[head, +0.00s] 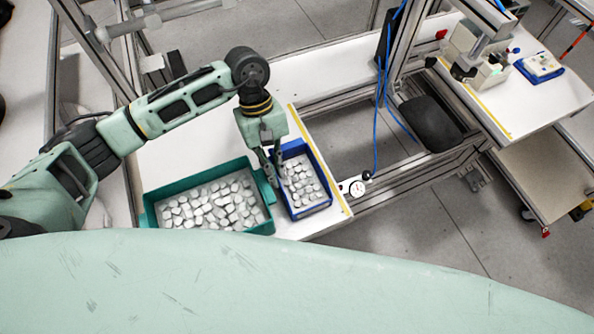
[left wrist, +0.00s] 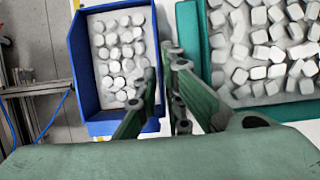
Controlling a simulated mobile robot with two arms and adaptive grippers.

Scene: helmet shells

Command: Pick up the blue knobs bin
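The blue bin (head: 325,204) stands on the white table and holds several small pale knobs. It also shows in the left wrist view (left wrist: 83,62), at upper left. My left gripper (head: 273,160) points down at the bin's left wall in the head view. In the left wrist view its two fingers (left wrist: 162,66) converge close to that wall, one overlapping the bin's inside and the other on the side of the green bin. A narrow gap shows between the fingers, but whether they press on the wall is not clear. My right gripper is not in view.
A larger green bin (head: 153,217) full of pale pieces stands close beside the blue bin, on the left. A yellow line (head: 318,160) runs along the table edge just right of the blue bin. Blue cables (head: 378,120) hang from a metal frame further right.

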